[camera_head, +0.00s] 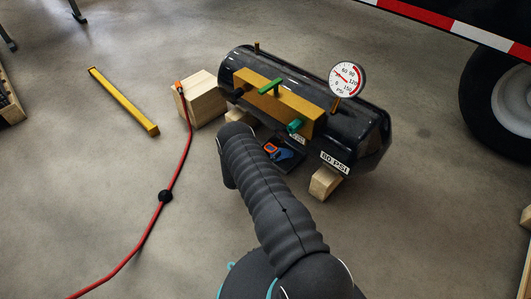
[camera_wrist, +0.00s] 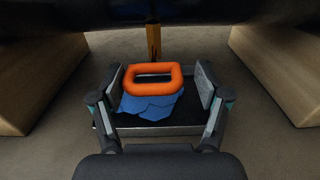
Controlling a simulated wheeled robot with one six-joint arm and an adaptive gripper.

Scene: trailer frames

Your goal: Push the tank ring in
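The black air tank (camera_head: 300,108) lies on wooden blocks, and its dark underside crosses the top of the wrist view. An orange ring (camera_wrist: 153,68) sits on crumpled blue material (camera_wrist: 150,105) over a dark tray (camera_wrist: 160,130) below the tank. The orange and blue pieces also show small in the head view (camera_head: 271,149). An orange-brown stem (camera_wrist: 153,42) stands upright just behind the ring, under the tank. My gripper (camera_wrist: 160,93) is open, its fingers apart on either side of the ring with gaps. Whether the ring joins the stem, I cannot tell.
Wooden blocks (camera_wrist: 35,75) (camera_wrist: 285,65) flank the gripper closely. A gauge (camera_head: 347,80) and a yellow bracket with green valves (camera_head: 273,101) are on the tank. A red hose (camera_head: 150,228) and yellow bar (camera_head: 123,100) lie left; a trailer wheel (camera_head: 500,95) stands right.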

